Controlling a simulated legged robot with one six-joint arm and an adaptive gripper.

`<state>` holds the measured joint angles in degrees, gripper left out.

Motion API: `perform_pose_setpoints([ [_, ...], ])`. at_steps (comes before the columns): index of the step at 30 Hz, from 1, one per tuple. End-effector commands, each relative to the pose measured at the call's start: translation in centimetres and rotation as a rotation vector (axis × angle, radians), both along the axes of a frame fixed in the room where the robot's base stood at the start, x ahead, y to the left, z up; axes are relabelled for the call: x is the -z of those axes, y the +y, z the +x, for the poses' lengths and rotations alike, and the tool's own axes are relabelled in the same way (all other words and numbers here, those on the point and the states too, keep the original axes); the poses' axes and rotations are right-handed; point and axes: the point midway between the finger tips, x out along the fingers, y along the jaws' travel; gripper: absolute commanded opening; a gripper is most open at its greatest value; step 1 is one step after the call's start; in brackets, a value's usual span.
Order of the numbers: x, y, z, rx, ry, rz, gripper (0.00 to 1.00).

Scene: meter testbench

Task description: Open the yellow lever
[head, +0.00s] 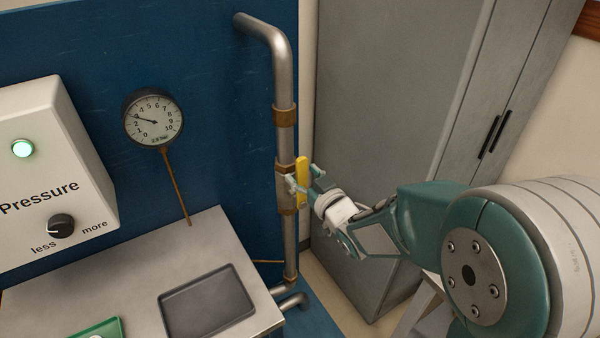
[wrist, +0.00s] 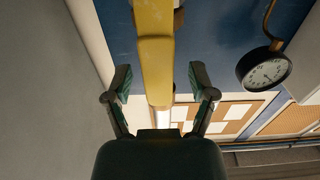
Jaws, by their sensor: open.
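The yellow lever (head: 302,179) sits on a brass valve (head: 284,187) in the vertical metal pipe and lies along the pipe. My gripper (head: 305,178) is at the lever, with its fingers apart on either side of it. In the wrist view the yellow lever (wrist: 154,60) runs down the middle between the two open fingers of my gripper (wrist: 160,88). I see a gap between the lever and each finger. Part of the valve is hidden behind the fingers in the head view.
A pressure gauge (head: 153,118) hangs on the blue panel (head: 215,90). A white pressure box (head: 45,165) with a knob and lit green lamp is at left. A bench (head: 140,272) with a dark tray (head: 163,311) stands below. A grey cabinet (head: 385,90) stands close behind my gripper.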

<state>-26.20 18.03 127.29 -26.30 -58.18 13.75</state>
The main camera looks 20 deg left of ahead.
Motion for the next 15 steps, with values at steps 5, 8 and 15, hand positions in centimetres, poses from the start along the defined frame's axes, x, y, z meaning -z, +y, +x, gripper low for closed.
perform_pose_setpoints([
  [5, 0.0, -2.8, -2.3, 0.003, 0.001, -0.001, 0.73],
  [8, 0.1, -4.4, -3.8, 0.003, 0.001, -0.001, 0.73],
  [15, 0.1, -7.3, -6.4, 0.002, 0.001, -0.003, 0.73],
])
